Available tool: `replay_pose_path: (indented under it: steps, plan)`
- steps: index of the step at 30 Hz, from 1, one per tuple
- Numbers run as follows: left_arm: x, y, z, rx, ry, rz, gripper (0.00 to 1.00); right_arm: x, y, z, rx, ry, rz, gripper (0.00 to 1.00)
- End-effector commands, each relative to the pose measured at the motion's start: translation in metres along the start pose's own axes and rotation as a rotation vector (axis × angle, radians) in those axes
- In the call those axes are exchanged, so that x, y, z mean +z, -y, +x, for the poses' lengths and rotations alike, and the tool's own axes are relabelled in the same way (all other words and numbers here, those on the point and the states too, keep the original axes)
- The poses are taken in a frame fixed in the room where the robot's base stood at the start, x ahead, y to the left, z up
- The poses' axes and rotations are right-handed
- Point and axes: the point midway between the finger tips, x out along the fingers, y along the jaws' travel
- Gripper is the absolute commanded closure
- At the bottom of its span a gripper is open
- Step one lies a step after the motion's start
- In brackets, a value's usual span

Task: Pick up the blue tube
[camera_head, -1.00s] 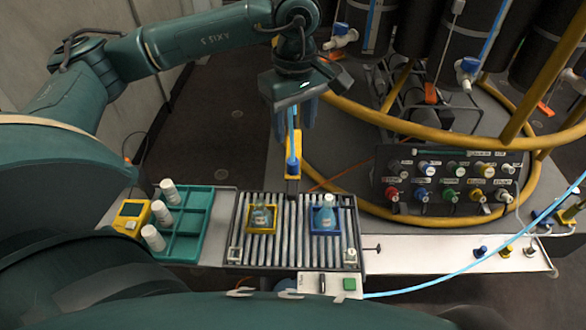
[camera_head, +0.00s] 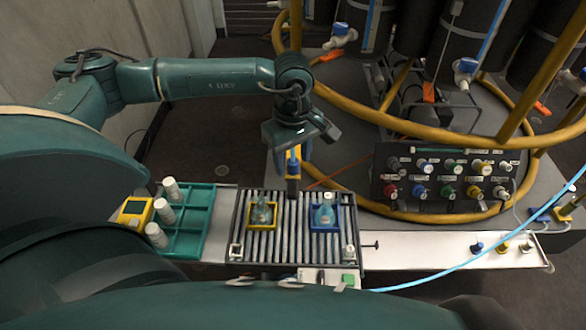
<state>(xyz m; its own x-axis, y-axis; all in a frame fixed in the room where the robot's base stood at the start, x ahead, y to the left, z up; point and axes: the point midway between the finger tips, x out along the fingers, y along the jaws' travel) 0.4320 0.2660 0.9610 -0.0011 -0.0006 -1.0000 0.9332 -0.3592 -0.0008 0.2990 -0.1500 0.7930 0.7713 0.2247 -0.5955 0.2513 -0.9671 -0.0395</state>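My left gripper (camera_head: 286,158) points down behind the roller rack, at the blue fitting (camera_head: 293,163) on a yellow and dark upright holder. The light blue tube that stood above this fitting is hidden behind the gripper. I cannot tell whether the fingers touch it or are shut. Another light blue tube (camera_head: 470,256) runs loose from the right edge down across the white shelf. My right gripper is not in view.
The roller rack (camera_head: 239,212) holds two flasks in yellow and blue trays. A green crate (camera_head: 199,222) with white-capped bottles stands left of it. A valve panel (camera_head: 446,178) and yellow hoop rails (camera_head: 400,123) stand to the right.

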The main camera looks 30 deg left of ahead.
Motion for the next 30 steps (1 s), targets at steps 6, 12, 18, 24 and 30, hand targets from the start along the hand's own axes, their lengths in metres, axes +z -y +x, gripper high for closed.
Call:
replay_pose_path:
  steps: [6,12,18,24,30]
  plan:
    - [0.000,0.000,0.000,0.000,0.000,0.000,0.67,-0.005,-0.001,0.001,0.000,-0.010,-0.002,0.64]
    - [0.000,0.000,-0.001,0.000,0.000,0.000,0.84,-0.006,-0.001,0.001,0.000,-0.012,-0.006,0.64]
    - [0.000,0.000,-0.001,0.000,0.000,0.000,0.95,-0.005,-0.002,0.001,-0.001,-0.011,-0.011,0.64]
    - [0.000,0.000,-0.002,0.001,0.000,0.000,0.95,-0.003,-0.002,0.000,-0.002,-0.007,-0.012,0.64]
    - [0.000,-0.001,-0.014,0.002,-0.001,0.000,0.95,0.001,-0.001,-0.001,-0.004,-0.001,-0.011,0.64]
